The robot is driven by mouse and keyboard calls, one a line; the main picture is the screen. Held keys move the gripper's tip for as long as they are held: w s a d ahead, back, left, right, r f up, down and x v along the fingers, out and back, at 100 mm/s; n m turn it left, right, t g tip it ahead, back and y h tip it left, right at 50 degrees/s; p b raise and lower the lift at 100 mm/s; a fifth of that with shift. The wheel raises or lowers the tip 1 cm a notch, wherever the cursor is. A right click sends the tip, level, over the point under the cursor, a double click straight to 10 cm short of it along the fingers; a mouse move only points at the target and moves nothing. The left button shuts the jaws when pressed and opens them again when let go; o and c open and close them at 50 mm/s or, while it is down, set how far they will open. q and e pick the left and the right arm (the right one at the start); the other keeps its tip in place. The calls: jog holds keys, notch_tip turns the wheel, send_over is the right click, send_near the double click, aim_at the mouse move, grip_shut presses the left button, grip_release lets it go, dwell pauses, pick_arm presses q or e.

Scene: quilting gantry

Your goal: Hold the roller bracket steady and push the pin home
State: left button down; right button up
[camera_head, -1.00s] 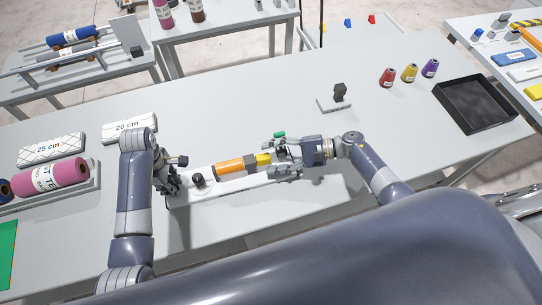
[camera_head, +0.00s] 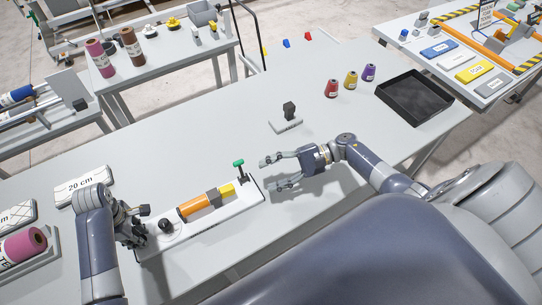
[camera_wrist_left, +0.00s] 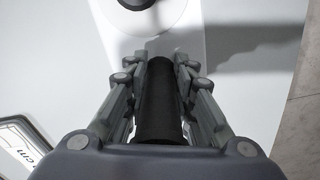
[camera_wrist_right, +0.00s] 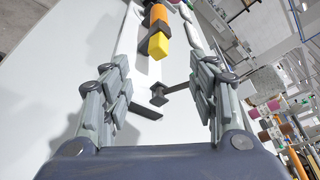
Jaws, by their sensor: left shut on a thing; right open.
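The roller bracket (camera_head: 200,235) is a long white base on the table. On it lies an orange roller (camera_head: 193,206) with a dark grey block (camera_head: 213,198) and a yellow end (camera_head: 228,190). A green-topped pin (camera_head: 239,163) stands upright at its right end. My left gripper (camera_head: 139,220) is at the bracket's left end, shut on a black cylinder (camera_wrist_left: 160,105), beside a black knob (camera_head: 166,226). My right gripper (camera_head: 270,174) is open and empty, right of the pin and apart from it. The yellow end also shows in the right wrist view (camera_wrist_right: 159,46).
Red (camera_head: 331,88), yellow (camera_head: 351,80) and purple (camera_head: 369,73) thread cones and a black tray (camera_head: 414,98) are further right. A "20 cm" block (camera_head: 80,186) and a pink roll (camera_head: 22,245) lie left.

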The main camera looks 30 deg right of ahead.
pick_arm(q)
jog(key=shift+s+f, duration=0.3)
jog(key=c, duration=1.5)
grip_release()
jog(key=shift+o, duration=1.1)
jog(key=shift+w+a, duration=0.15)
jog(key=shift+w, duration=0.1)
jog(key=shift+r, duration=0.1)
